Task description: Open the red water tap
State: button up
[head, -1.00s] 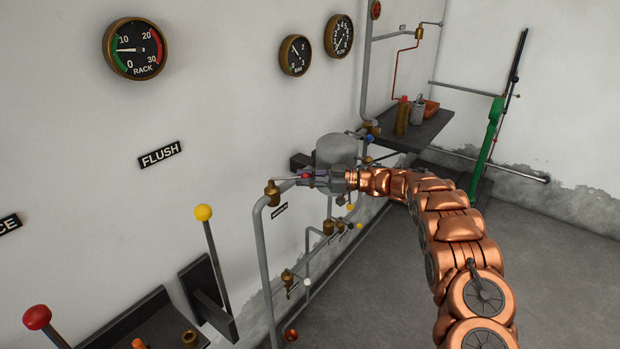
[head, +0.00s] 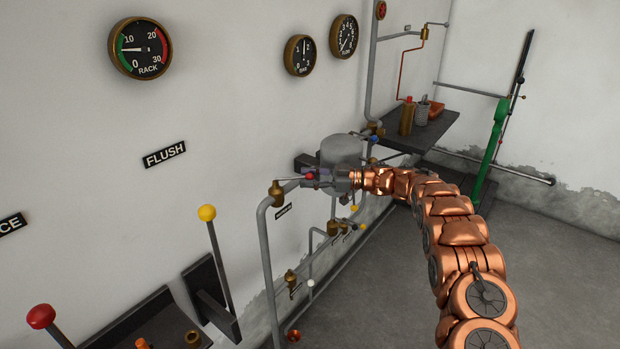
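A brass valve (head: 276,190) sits on top of a grey standing pipe, left of my gripper. A thin lever runs right from it to a small red knob (head: 309,176), which I take for the red water tap. My gripper (head: 316,177) is at the knob, with its fingers pointing left. The knob shows at the fingertips. It is too small and overlapped to tell whether the fingers touch or hold it.
A grey tank (head: 341,150) stands just behind my gripper. A yellow-knobbed lever (head: 207,213) rises at front left. A red handwheel (head: 293,335) is low by the pipes. A dark shelf (head: 435,133) with bottles is beyond. The floor at right is clear.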

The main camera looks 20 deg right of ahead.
jog(key=shift+o, duration=0.5)
jog(key=v, duration=1.2)
jog(key=shift+c, duration=0.3)
